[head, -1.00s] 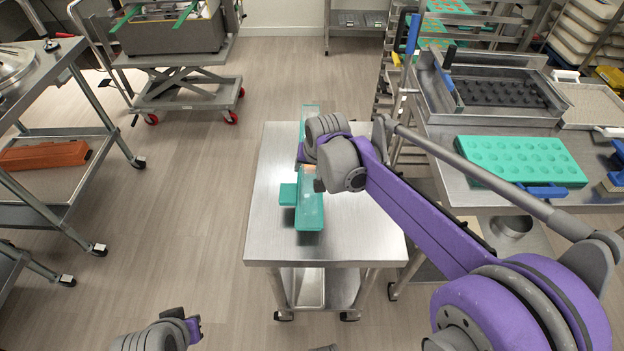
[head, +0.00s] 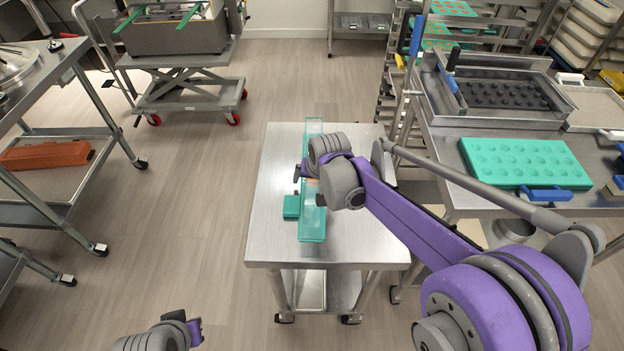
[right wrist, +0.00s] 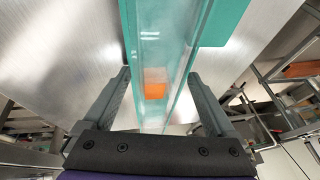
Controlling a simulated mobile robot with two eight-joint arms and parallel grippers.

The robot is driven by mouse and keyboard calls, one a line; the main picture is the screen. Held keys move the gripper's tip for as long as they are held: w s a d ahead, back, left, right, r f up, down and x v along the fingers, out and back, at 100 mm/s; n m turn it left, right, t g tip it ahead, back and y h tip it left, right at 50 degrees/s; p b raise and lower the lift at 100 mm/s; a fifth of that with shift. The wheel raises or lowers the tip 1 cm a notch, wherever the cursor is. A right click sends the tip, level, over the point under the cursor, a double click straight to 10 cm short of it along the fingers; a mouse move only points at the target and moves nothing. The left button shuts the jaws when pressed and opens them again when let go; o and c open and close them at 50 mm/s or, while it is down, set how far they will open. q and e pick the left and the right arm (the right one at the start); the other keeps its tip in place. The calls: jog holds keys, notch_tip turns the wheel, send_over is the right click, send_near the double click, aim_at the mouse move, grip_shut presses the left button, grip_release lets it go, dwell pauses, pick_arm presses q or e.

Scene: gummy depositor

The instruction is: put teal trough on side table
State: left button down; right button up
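The teal trough (head: 313,222) is a long, see-through tray with a teal block on its left side. It is over the middle of the steel side table (head: 360,240); I cannot tell whether it touches the top. My right gripper (head: 311,172) is at the trough's middle, its wrist hiding part of it. An orange patch (right wrist: 155,88) shows through the trough. My left gripper (head: 185,332) is at the bottom left, its fingers not clear.
A steel worktable at right holds a teal mould (head: 525,163) and a framed dark tray (head: 505,95). A lift cart (head: 185,95) stands at back left. A shelf cart with an orange piece (head: 45,155) is at far left. The floor left of the side table is clear.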

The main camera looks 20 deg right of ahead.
jog(key=shift+r, duration=0.3)
jog(key=a+p+v, duration=0.1)
jog(key=p+v, duration=0.1)
jog(key=v, duration=0.8)
jog(key=s+d+f+n, duration=0.1)
jog(key=s+f, duration=0.3)
jog(key=s, duration=0.8)
jog(key=s+d+f+n, duration=0.2)
jog(key=s+f, duration=0.2)
jog(key=s, duration=0.8)
jog(key=shift+s+d+f+n+h, duration=0.2)
jog(key=shift+s+f+n+h, duration=0.05)
jog(key=shift+f+n+h, duration=0.1)
